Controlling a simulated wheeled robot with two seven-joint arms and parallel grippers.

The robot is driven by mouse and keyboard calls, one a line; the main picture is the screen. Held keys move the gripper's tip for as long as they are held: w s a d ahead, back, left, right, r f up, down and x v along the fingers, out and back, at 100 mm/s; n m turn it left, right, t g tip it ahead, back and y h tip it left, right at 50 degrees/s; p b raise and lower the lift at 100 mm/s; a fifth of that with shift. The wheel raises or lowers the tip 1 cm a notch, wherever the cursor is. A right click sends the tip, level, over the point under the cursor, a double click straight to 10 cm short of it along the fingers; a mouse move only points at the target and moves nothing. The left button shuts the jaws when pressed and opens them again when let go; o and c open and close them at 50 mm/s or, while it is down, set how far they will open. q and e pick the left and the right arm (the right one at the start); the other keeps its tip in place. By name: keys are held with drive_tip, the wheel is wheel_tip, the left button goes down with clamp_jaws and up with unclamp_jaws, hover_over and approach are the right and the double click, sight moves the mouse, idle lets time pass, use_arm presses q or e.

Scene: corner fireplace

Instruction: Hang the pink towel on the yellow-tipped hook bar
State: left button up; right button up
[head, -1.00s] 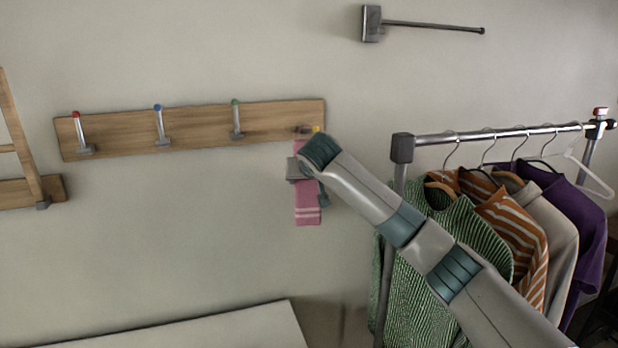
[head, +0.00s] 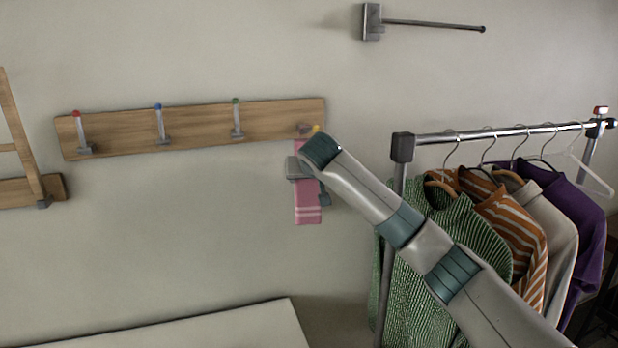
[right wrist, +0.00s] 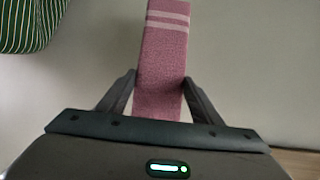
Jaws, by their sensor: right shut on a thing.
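The pink towel (head: 307,206) with pale stripes hangs down below the right end of the wooden hook board (head: 200,127). My right gripper (head: 306,172) is shut on it just under the board; the wrist view shows the towel (right wrist: 163,60) between the two fingers (right wrist: 160,95). The yellow tip (head: 316,128) of the rightmost hook shows just above my wrist. The rest of that hook is mostly hidden by my arm and the towel top, so I cannot tell whether the towel touches it. My left gripper is not in view.
Hooks with red (head: 76,114), blue (head: 158,107) and green (head: 236,101) tips are bare. A clothes rack (head: 480,137) with several garments stands close at right. A wall rod (head: 430,25) sits above. A pale surface (head: 190,330) lies below.

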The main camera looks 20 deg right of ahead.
drive_tip(key=o, duration=1.9)
drive_tip(key=shift+s, duration=0.15)
drive_tip(key=shift+b+v, duration=3.15)
drive_tip(key=shift+v, duration=5.5)
drive_tip(key=shift+a+f, duration=0.1)
